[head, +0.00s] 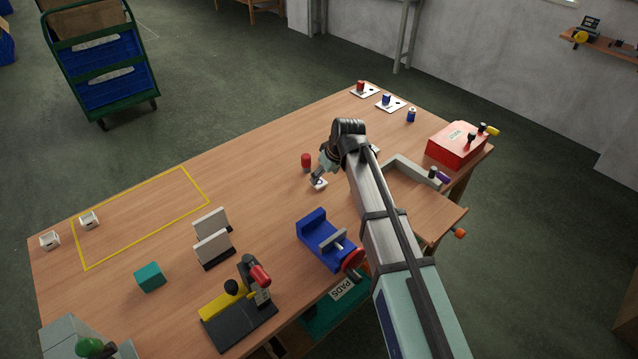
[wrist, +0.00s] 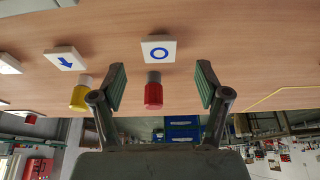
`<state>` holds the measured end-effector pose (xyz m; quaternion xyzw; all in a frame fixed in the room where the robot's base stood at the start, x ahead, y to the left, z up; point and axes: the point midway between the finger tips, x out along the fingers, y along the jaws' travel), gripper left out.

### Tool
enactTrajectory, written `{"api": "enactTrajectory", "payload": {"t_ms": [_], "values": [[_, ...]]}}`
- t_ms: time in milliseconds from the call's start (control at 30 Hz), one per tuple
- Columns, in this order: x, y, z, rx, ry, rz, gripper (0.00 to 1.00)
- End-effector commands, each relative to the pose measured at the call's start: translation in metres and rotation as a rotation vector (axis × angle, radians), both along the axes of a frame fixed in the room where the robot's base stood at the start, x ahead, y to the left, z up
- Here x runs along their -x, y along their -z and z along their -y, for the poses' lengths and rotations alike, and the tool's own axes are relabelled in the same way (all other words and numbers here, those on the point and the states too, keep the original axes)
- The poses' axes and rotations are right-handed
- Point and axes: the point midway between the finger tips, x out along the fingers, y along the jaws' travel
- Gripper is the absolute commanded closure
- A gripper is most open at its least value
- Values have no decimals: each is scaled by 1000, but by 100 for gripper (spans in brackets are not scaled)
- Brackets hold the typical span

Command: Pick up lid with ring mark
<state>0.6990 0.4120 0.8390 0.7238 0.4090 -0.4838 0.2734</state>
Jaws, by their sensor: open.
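The lid with the ring mark (wrist: 158,50) is a white square tile with a blue ring. In the wrist view it lies flat on the table, just beyond and between my fingertips, apart from them. My gripper (wrist: 161,78) is open with nothing held. A white tile (head: 319,185) sits under my gripper (head: 322,174) in the head view; its mark is too small to read. Another white lid (wrist: 65,58) with a blue arrow lies to the left in the wrist view. A third white lid (wrist: 8,64) is at the left edge, its mark unclear.
A red-topped cylinder (wrist: 153,92) stands close to the ring lid, between my fingers in the picture; it shows in the head view (head: 306,161) too. A yellow-topped one (wrist: 79,93) is by the left finger. A blue vise (head: 325,240) stands nearer. The yellow-outlined area (head: 140,219) is mostly clear.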

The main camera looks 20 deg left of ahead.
Motion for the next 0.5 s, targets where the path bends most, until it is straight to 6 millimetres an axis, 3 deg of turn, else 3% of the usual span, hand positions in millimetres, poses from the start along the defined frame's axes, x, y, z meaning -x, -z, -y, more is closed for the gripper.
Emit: {"api": "enactTrajectory", "payload": {"t_ms": [167, 500], "values": [[-2, 7, -3, 1, 0, -1, 25], [-12, 44, -17, 0, 1, -2, 25]]}}
